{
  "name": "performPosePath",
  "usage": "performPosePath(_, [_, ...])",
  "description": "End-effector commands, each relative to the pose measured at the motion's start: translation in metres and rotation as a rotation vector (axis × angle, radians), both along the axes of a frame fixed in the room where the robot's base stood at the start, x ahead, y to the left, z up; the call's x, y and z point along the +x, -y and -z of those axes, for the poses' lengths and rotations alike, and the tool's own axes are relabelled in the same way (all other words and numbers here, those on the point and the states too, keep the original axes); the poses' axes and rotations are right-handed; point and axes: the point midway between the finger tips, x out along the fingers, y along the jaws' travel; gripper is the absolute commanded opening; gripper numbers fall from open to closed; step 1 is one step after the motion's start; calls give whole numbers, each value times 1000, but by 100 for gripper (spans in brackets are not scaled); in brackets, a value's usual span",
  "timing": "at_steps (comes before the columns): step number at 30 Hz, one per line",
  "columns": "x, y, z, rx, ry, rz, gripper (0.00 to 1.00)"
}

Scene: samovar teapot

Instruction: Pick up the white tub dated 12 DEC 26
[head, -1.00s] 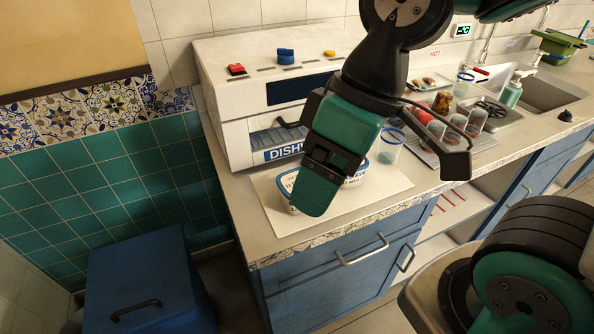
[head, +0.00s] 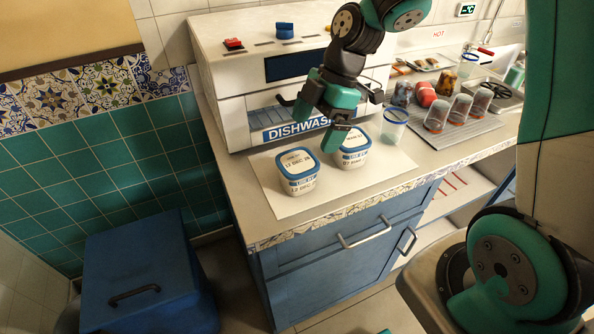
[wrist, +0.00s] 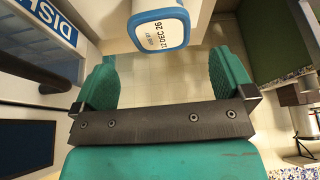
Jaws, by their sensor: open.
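The white tub dated 12 DEC 26 (head: 299,185) stands upright on the white mat (head: 285,206), with a blue-rimmed lid. In the wrist view this tub (wrist: 160,27) shows at the top, its date readable, beyond and between the fingertips. A similar white tub (head: 352,160) stands to its right; its date is too small to read surely. My gripper (head: 325,118) is open and empty, above and behind the tubs in front of the dishwasher. Its two green fingers show spread apart in the wrist view (wrist: 165,78).
The white dishwasher (head: 225,85) stands close behind the tubs. Several glasses stand on a tray (head: 462,138) farther right. The counter's front edge runs just before the mat.

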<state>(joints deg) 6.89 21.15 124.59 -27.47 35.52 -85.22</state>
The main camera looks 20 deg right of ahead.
Motion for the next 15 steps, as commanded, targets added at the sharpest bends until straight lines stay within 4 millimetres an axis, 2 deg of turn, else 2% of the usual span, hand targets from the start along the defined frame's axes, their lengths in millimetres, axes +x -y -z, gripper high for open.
performPosePath(3, [-2, -11, 24, 1, -7, -3, 100])
performPosePath(6, [-2, -17, 38, 1, -3, -1, 100])
performPosePath(15, [-3, -30, 60, 0, -6, -2, 100])
